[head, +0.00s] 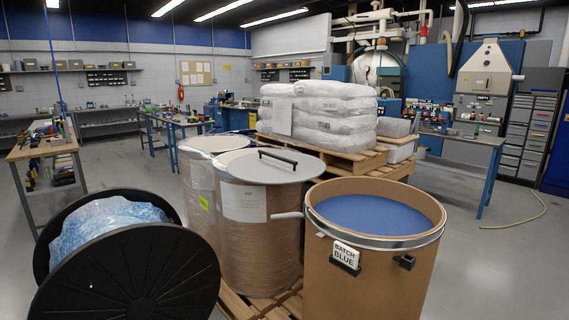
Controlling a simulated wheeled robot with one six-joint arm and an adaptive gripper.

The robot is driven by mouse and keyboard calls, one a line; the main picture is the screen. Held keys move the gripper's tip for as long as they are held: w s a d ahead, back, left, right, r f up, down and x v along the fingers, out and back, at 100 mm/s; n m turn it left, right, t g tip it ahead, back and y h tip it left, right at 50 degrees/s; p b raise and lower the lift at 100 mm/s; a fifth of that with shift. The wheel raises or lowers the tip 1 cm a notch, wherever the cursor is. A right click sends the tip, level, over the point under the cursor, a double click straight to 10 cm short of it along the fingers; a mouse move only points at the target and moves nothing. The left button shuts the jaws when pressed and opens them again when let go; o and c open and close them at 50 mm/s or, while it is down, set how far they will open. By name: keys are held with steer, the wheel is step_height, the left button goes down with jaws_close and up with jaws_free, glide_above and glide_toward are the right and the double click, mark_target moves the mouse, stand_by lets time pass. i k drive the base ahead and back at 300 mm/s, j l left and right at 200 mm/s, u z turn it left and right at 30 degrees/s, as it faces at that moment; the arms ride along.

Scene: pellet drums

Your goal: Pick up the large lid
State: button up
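A large round grey lid (248,170) with a black bar handle (278,158) lies flat on top of a brown drum (262,240) in the middle of the head view. The lid looks wider than the drum, and its edge overhangs the drum's side. The drum carries a white paper label (243,203). My gripper is not in this view, so its place and state do not show.
A brown drum of blue pellets (375,280), marked BATCH BLUE, stands open close at right. A smaller lidded drum (200,180) stands behind left. A large black disc (130,275) beside bluish wrapped plastic (105,228) fills the lower left. White sacks (335,115) are stacked behind.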

mark_target(262, 167)
steer(key=i+j+z, duration=0.15)
steer(key=i+j, duration=0.2)
steer(key=i+j+z, duration=0.1)
steer(key=i+j, duration=0.25)
steer(key=i+j+z, duration=0.15)
steer(key=i+j, duration=0.15)
steer(key=j, duration=0.25)
steer(key=i+j+z, duration=0.15)
steer(key=i+j, duration=0.15)
steer(key=j, duration=0.15)
